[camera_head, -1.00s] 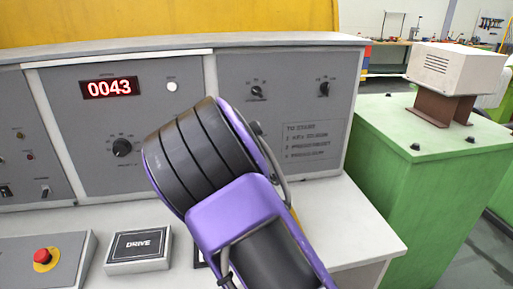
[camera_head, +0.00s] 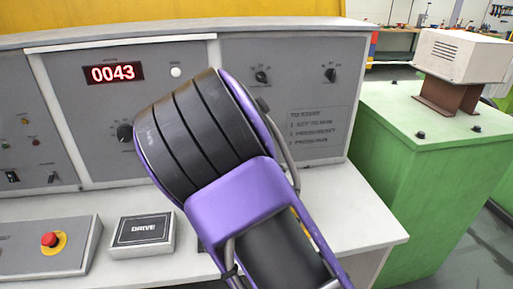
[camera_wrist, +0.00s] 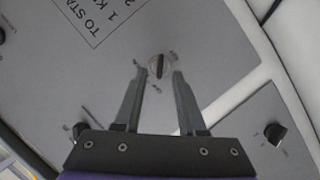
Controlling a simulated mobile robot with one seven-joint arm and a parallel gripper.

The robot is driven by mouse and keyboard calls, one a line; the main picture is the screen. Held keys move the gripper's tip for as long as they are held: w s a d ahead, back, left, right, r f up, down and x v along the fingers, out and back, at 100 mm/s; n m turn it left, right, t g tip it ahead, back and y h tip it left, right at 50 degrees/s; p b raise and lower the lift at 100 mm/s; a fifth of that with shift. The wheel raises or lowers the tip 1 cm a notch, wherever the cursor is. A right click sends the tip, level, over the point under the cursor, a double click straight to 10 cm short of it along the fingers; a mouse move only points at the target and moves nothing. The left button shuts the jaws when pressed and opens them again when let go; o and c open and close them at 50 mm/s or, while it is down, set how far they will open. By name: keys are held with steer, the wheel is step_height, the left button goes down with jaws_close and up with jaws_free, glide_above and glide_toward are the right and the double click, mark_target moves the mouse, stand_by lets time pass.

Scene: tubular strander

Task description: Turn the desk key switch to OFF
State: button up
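In the wrist view a small round switch with a dark upright bar (camera_wrist: 156,66) sits on the grey panel, with small labels around it. It looks like the key switch, but its labels are too blurred to read. My gripper (camera_wrist: 158,71) is open, one finger on each side of the switch, with a visible gap on both sides. In the head view my gripper's fingers and this switch are hidden behind my dark and purple arm. The grey desk panel (camera_head: 235,55) carries a "TO START" sign (camera_head: 318,130), partly seen at the top of the wrist view (camera_wrist: 97,20).
Two knobs (camera_head: 262,77) (camera_head: 330,75) sit high on the right panel. A red "0043" display (camera_head: 114,73) and a dial (camera_head: 125,132) are on the left panel. A DRIVE box (camera_head: 142,236) and a red stop button (camera_head: 50,240) are on the desk. A green cabinet (camera_head: 430,190) stands right.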

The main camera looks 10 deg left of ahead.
steer(key=p+v, duration=0.2)
steer(key=v, duration=1.2)
steer(key=shift+s, duration=0.35)
steer(key=shift+w+d+r, duration=0.1)
